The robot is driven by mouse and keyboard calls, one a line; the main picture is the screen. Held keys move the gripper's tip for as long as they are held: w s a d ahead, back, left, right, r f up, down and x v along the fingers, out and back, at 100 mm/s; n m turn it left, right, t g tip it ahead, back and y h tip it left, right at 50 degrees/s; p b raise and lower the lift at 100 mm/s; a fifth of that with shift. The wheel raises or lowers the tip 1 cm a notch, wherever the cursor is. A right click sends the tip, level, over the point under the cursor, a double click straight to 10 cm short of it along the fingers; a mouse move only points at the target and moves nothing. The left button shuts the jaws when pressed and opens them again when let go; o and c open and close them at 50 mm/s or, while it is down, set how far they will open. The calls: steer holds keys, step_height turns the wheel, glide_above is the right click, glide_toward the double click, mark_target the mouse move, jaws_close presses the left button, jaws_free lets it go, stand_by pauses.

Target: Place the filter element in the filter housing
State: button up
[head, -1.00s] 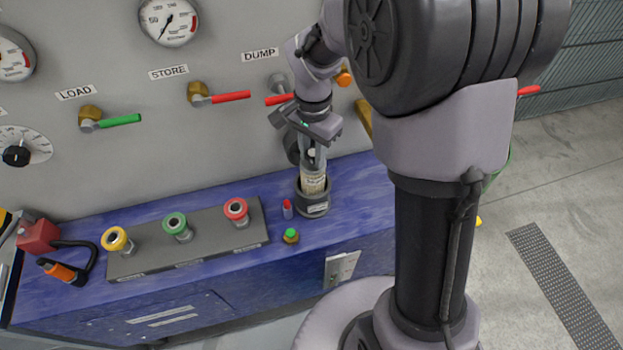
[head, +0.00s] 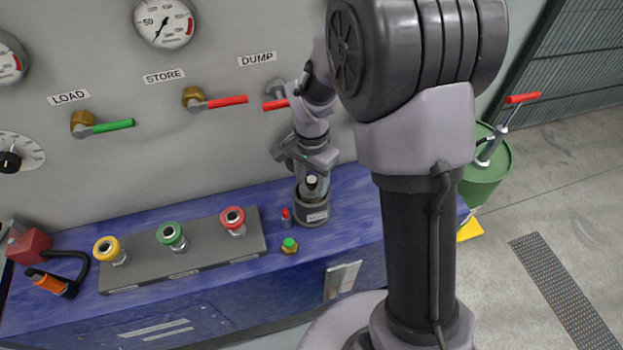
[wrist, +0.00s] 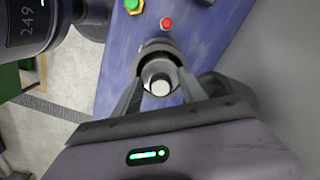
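The filter housing (head: 313,214) is a dark, open-topped cup with a pale label, upright on the blue bench. The filter element (head: 311,181) stands upright in its mouth; its pale round top shows, and the housing wall hides most of its body. My gripper (head: 312,183) is directly above the housing, pointing down, with a finger on each side of the element at the rim. In the wrist view, the element's white top (wrist: 160,87) sits between the two fingers, inside the dark round housing (wrist: 158,48). The fingers appear closed on its sides; the contact is partly hidden.
A small red-capped item (head: 286,217) and a green-topped brass fitting (head: 289,245) stand close left of the housing. A grey block (head: 205,255) carries yellow, green and red couplings. The panel with valve levers is behind. A green drum (head: 485,170) stands right of the bench.

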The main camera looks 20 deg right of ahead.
steer(key=s+r+n+t+p, duration=0.1)
steer(key=s+r+p, duration=0.25)
steer(key=r, duration=1.45)
steer(key=s+a+r+n+t+y, duration=0.1)
steer(key=s+a+r+n+t, duration=0.1)
steer(key=s, duration=0.5)
steer(key=s+a+r+n+t+y, duration=0.1)
steer(key=s+a+r+n+t, duration=0.1)
steer(key=s, duration=0.6)
step_height(320, 180, up, 2)
steer(key=shift+s+r+n+t, duration=0.1)
steer(key=shift+s+n+t, duration=0.25)
steer(key=shift+n, duration=0.35)
steer(key=shift+w, duration=0.1)
step_height(320, 180, down, 10)
steer(key=b, duration=0.9)
steer(key=shift+b, duration=0.35)
